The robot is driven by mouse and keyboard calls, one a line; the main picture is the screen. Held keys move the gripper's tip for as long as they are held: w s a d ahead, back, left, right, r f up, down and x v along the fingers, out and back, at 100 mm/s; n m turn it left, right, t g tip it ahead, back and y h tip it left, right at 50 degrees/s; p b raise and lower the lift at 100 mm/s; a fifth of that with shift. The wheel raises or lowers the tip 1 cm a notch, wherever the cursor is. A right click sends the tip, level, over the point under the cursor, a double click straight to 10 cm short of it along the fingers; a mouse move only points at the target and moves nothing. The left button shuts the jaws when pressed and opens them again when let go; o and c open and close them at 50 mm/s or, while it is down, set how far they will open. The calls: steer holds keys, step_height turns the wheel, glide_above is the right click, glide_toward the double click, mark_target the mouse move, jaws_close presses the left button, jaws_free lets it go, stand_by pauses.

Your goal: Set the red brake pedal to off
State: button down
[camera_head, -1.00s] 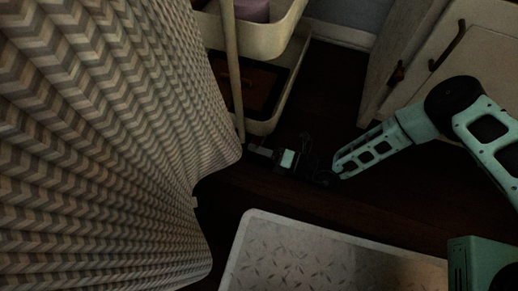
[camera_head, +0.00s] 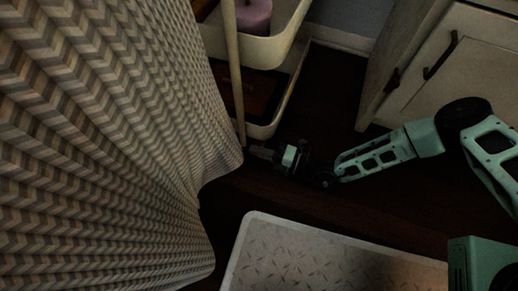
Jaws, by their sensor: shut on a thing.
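My gripper (camera_head: 258,152) is low over the dark floor, at the right edge of the patterned cloth and by the foot of a pale post (camera_head: 235,85) of the tiered cart. Its tips point left in the picture. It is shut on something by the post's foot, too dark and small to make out. I cannot see the red brake pedal or its setting; no red part stands out there.
The cream cart (camera_head: 262,128) holds a purple thing (camera_head: 254,16) in its upper tray. Chevron-patterned cloth (camera_head: 110,140) hangs at the left. A pale cabinet (camera_head: 440,70) stands at the right. A light patterned surface with a raised rim (camera_head: 300,255) is in front. Dark floor lies between.

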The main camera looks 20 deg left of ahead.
steer(key=c, duration=1.6)
jaws_free()
steer(key=shift+d, duration=0.1)
steer(key=d, duration=0.5)
steer(key=s+d+p, duration=0.1)
steer(key=d, duration=0.5)
steer(key=d+p, duration=0.1)
steer(key=d, duration=0.5)
steer(key=shift+s+d, duration=0.15)
steer(key=shift+s, duration=0.05)
